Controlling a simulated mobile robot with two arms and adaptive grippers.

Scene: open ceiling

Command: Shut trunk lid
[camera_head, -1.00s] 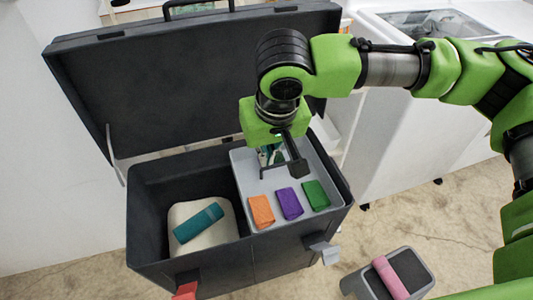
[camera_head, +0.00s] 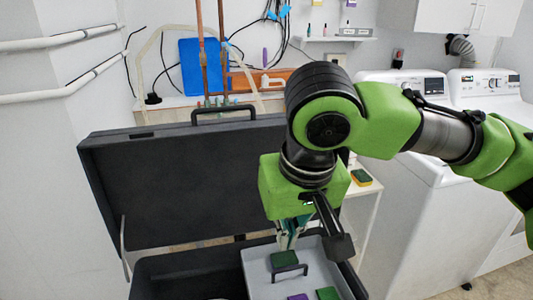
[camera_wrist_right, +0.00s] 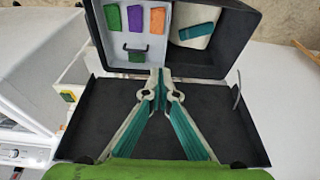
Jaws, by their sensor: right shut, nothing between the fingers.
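The dark trunk lid (camera_head: 185,190) stands open and raised behind the trunk body (camera_head: 170,272), with a handle (camera_head: 223,110) on its top edge. In the right wrist view the lid's dark inner face (camera_wrist_right: 165,120) lies behind my fingers. My right gripper (camera_head: 289,240) is shut and empty above the rear of the grey tray (camera_head: 262,285). In the wrist view its fingers (camera_wrist_right: 160,78) meet near the hinge side of the trunk. I cannot tell whether they touch anything. A thin support strut (camera_head: 124,245) shows at the lid's left. My left gripper is not in view.
The tray holds green blocks (camera_head: 284,258), a purple block (camera_wrist_right: 135,18) and an orange block (camera_wrist_right: 157,20). A teal item (camera_wrist_right: 196,30) lies in the trunk's other compartment. Washing machines (camera_head: 415,90) stand right. A bench with pipes is behind the lid.

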